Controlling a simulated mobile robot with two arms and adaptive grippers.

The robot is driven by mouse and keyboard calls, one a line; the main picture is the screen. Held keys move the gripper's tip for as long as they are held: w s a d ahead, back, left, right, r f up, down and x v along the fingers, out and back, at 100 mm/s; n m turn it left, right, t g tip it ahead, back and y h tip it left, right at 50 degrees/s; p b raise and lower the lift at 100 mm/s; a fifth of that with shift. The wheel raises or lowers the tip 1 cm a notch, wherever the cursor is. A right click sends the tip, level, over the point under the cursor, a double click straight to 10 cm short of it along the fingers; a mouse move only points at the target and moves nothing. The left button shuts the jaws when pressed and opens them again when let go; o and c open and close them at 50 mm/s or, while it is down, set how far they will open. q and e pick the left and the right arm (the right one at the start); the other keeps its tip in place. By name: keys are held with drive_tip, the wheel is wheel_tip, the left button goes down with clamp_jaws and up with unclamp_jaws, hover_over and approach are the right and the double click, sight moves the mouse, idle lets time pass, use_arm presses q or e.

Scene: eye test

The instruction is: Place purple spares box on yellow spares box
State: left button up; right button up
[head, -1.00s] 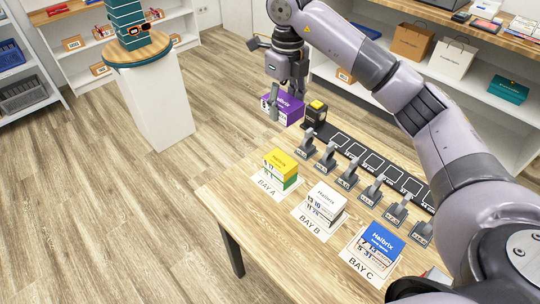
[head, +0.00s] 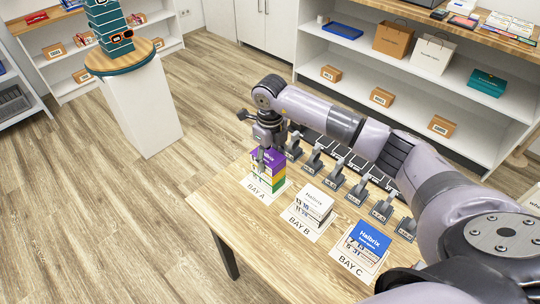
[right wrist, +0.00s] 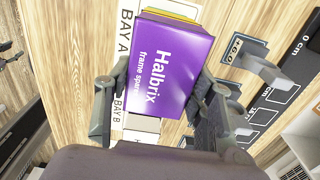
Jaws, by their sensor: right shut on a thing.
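The purple spares box (head: 266,158) is at BAY A, directly over the yellow spares box (head: 279,173). It looks level and roughly lined up with it; I see no clear gap, but cannot tell whether it rests fully. My right gripper (head: 269,150) comes from above and is shut on the purple box. In the right wrist view the purple box (right wrist: 172,65) sits between the fingers of my right gripper (right wrist: 160,88), and a strip of the yellow box (right wrist: 170,15) shows past its far edge. The yellow box's top is hidden. My left gripper is not in view.
A white box (head: 314,203) stands at BAY B and a blue-topped box (head: 368,240) at BAY C. Several grey clamp-like stands (head: 336,179) line the table behind the bays. The table (head: 225,212) is bare at its front left.

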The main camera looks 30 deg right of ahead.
sight(270, 156)
drive_tip(key=shift+f, duration=0.2)
drive_tip(key=o, duration=1.2)
drive_tip(key=shift+r, duration=0.1)
drive_tip(key=shift+r, duration=0.2)
drive_tip(key=shift+w+r, duration=0.1)
drive_tip(key=shift+r, duration=0.2)
wheel_tip(270, 156, up, 11)
drive_tip(key=b, duration=0.2)
drive_tip(key=shift+r+b, duration=0.2)
drive_tip(key=shift+b, duration=0.1)
